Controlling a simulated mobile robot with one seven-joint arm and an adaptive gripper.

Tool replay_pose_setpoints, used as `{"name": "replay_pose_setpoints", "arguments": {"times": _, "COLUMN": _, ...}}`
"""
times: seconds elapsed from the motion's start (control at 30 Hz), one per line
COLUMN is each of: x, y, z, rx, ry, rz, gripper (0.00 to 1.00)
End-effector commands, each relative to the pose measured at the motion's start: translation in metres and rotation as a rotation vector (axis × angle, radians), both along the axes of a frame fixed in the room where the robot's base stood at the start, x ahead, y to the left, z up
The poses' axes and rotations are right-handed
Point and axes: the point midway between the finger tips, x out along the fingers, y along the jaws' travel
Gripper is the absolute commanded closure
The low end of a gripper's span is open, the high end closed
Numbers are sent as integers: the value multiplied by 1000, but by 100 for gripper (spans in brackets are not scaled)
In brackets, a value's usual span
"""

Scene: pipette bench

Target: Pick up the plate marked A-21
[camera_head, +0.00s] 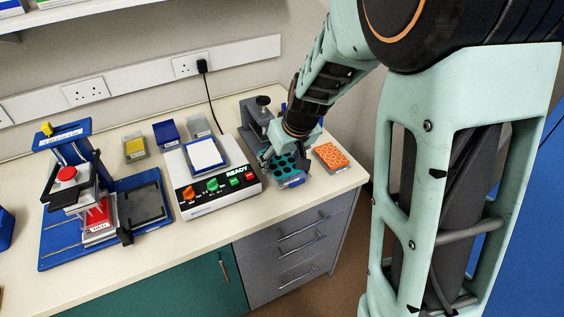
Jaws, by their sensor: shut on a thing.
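A plate with dark round wells and a teal top (288,172) is at the right end of the bench, with a small label on its front edge too small to read. My gripper (274,158) is at this plate's back left side, shut on it. The fingers are partly hidden by the wrist, and I cannot tell whether the plate is off the bench. An orange plate with round wells (331,157) lies just to the right, apart from my gripper. Its label is also unreadable, so I cannot tell which plate is marked A-21.
A white device labelled READY (212,205), with coloured buttons, stands left of the plates. A grey stand (256,123) is behind my gripper. The bench's front edge is clear.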

Motion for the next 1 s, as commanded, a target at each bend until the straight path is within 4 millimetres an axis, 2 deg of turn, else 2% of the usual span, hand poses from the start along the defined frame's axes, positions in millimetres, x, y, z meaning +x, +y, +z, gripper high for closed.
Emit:
{"name": "replay_pose_setpoints", "arguments": {"times": 0.63, "x": 1, "y": 0, "z": 5, "rx": 0, "ry": -2, "rz": -1, "gripper": 66}}
{"name": "replay_pose_setpoints", "arguments": {"times": 1.0, "x": 1, "y": 0, "z": 25, "rx": 1, "ry": -3, "rz": 0, "gripper": 66}}
